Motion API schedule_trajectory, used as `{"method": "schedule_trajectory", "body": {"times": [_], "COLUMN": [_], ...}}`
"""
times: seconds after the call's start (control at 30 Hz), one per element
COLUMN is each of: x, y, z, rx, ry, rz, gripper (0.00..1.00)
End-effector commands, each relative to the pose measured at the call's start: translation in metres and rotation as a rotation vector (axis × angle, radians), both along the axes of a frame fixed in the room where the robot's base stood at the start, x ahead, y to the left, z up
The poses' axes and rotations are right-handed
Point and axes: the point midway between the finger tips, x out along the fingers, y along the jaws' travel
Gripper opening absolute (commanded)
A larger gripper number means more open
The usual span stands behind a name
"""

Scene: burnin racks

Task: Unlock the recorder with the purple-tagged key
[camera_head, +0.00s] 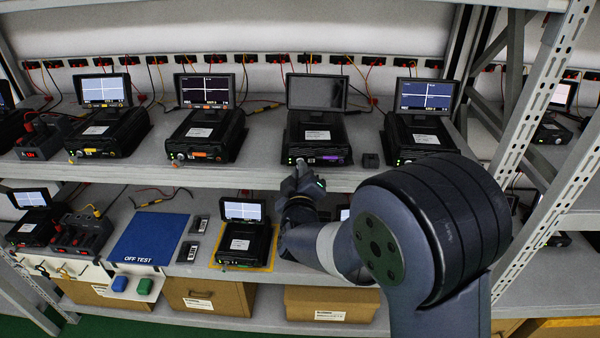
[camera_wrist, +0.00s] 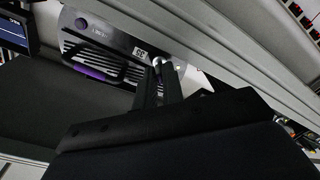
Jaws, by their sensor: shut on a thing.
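The recorder with a purple label (camera_head: 318,140) stands on the upper shelf, its screen dark. In the wrist view its front face (camera_wrist: 112,50) shows vents, a purple strip and a small white-marked plate. My gripper (camera_head: 301,178) is at the lower left of that front. In the wrist view my gripper (camera_wrist: 162,80) is shut at the recorder's front, with a small silver piece (camera_wrist: 157,62) at the fingertips. It looks like the key's metal or the lock. The key is mostly hidden between the fingers, and I cannot tell how deep it sits. No purple tag on it shows clearly.
Other recorders with lit screens stand on both sides, one (camera_head: 417,138) to the right and one (camera_head: 208,132) to the left. A small black block (camera_head: 371,160) sits between. Below are a blue OFF TEST mat (camera_head: 150,238) and another recorder (camera_head: 243,243). A rack post (camera_head: 540,110) rises at right.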

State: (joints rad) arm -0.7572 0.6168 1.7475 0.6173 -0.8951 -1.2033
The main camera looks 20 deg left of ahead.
Motion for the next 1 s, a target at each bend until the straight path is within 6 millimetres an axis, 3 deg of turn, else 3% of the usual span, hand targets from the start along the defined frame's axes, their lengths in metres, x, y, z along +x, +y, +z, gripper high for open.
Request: {"method": "schedule_trajectory", "body": {"times": [0.47,1.0], "x": [-0.0001,-0.0002], "y": [0.0,-0.0003], "z": [-0.0036,-0.0047], "rx": [0.085,0.534], "ry": [0.025,0.157], "rz": [0.0,0.0], "gripper": [0.0,0.0]}}
